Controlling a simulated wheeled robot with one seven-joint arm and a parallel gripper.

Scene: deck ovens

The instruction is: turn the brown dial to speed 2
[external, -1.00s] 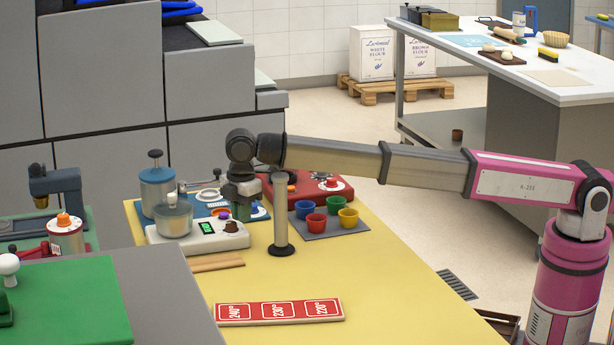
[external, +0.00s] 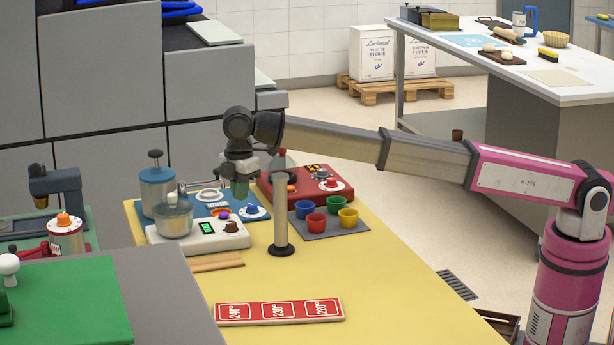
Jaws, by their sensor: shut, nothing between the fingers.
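The brown dial (external: 231,227) sits at the right end of a white appliance base (external: 190,240), which also has a small green display (external: 207,227) and a purple knob (external: 222,216). The dial's speed marks are too small to read. My gripper (external: 240,192) points down, a little above and behind the dial in the picture. It is shut and empty, apart from the dial.
A metal bowl (external: 173,219) stands on the base's left part. Behind are a blue dial (external: 251,210) and a red panel (external: 312,189). A post (external: 281,220) stands to the right, with several coloured cups beyond. The front yellow table (external: 390,290) is mostly clear.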

